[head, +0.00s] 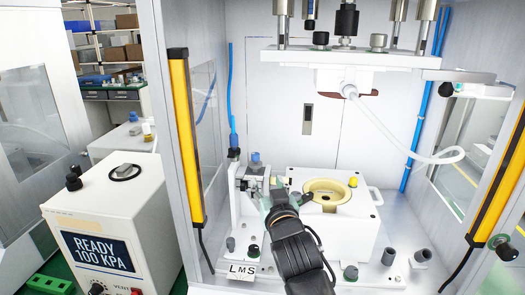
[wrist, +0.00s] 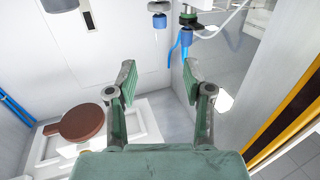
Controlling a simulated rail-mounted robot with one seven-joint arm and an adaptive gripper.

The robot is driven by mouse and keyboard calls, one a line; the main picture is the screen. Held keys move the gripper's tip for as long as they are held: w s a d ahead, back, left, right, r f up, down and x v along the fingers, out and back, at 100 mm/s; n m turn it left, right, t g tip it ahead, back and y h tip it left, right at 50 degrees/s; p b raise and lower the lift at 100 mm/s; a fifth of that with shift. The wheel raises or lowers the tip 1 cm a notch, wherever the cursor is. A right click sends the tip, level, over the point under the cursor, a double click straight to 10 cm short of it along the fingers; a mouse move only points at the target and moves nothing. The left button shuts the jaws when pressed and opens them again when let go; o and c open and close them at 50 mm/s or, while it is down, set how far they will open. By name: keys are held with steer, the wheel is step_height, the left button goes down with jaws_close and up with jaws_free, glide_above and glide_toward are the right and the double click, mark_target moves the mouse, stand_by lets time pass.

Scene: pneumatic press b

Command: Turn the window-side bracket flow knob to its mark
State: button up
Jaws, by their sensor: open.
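My gripper (wrist: 159,82) is open and empty, its pale green fingers apart. In the head view my gripper (head: 268,200) reaches up-left beside the pale fixture block, partly hidden by my dark wrist. A blue-topped knob (head: 255,157) stands on the small bracket (head: 250,178) left of the block. A second blue fitting (head: 233,140) sits farther left, by the blue tube near the side window. In the wrist view a blue knob (wrist: 187,36) and a grey-blue knob (wrist: 158,20) lie beyond the fingertips, apart from them. I cannot tell which is the bracket flow knob; no mark is readable.
The white block carries a yellow ring (head: 328,191) right of my gripper. The press head (head: 345,58) hangs above, with a white hose. Yellow posts (head: 185,140) flank the opening. A control box (head: 115,225) reading READY 100 KPA stands outside left.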

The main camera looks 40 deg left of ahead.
mark_target(256, 157)
steer(key=p+x, duration=0.9)
steer(key=x, duration=0.7)
steer(key=shift+w+a, duration=0.25)
jaws_close()
